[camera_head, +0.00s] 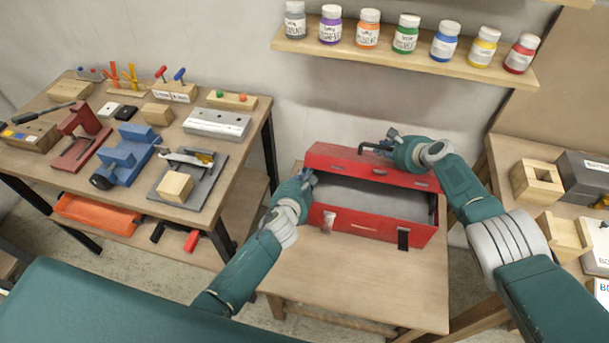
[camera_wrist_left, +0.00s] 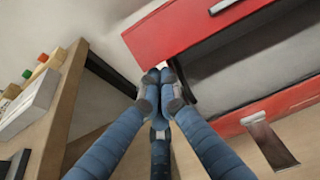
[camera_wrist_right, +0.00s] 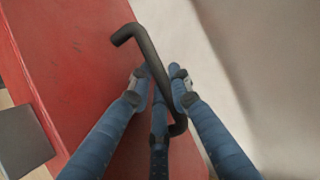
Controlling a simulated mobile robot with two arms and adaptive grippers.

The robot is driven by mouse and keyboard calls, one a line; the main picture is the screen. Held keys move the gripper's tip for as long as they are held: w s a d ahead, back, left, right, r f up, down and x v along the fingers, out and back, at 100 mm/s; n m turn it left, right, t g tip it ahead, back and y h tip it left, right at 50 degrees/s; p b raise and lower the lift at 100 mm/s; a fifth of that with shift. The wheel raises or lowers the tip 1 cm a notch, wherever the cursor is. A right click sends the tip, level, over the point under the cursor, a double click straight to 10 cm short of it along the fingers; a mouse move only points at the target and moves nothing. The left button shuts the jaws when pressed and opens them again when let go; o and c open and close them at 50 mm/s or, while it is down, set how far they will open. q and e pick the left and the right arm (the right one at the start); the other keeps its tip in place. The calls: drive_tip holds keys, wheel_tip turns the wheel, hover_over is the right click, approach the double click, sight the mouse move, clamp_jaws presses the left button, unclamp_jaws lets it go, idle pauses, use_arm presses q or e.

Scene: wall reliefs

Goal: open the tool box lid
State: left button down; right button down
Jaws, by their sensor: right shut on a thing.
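The red tool box (camera_head: 372,228) stands on a small wooden table, with its grey inside showing. Its red lid (camera_head: 340,160) is raised and tilted back along the rear of the box. My right gripper (camera_head: 388,145) is shut on the black lid handle (camera_head: 368,149); the bent handle bar (camera_wrist_right: 150,55) runs between its fingers in the right wrist view. My left gripper (camera_head: 310,178) is at the box's left end, near the lid's corner. Its fingertips (camera_wrist_left: 160,76) are together with nothing visible between them; whether they touch the box I cannot tell.
The small table (camera_head: 370,285) is clear in front of the box. A workbench (camera_head: 225,160) with vises and blocks stands left. A shelf (camera_head: 400,58) of paint jars hangs above. Another bench (camera_head: 510,150) with wooden boxes is at right, near my right arm.

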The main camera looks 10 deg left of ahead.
use_arm(q)
drive_tip(key=shift+w+r, duration=0.6)
drive_tip(key=shift+r, duration=0.1)
use_arm(e)
drive_tip(key=shift+f, duration=0.3)
use_arm(q)
drive_tip(key=shift+r, duration=0.1)
use_arm(e)
drive_tip(key=c, duration=1.8)
unclamp_jaws()
drive_tip(key=shift+s, duration=0.1)
drive_tip(key=shift+c, duration=0.2)
drive_tip(key=shift+d, duration=0.15)
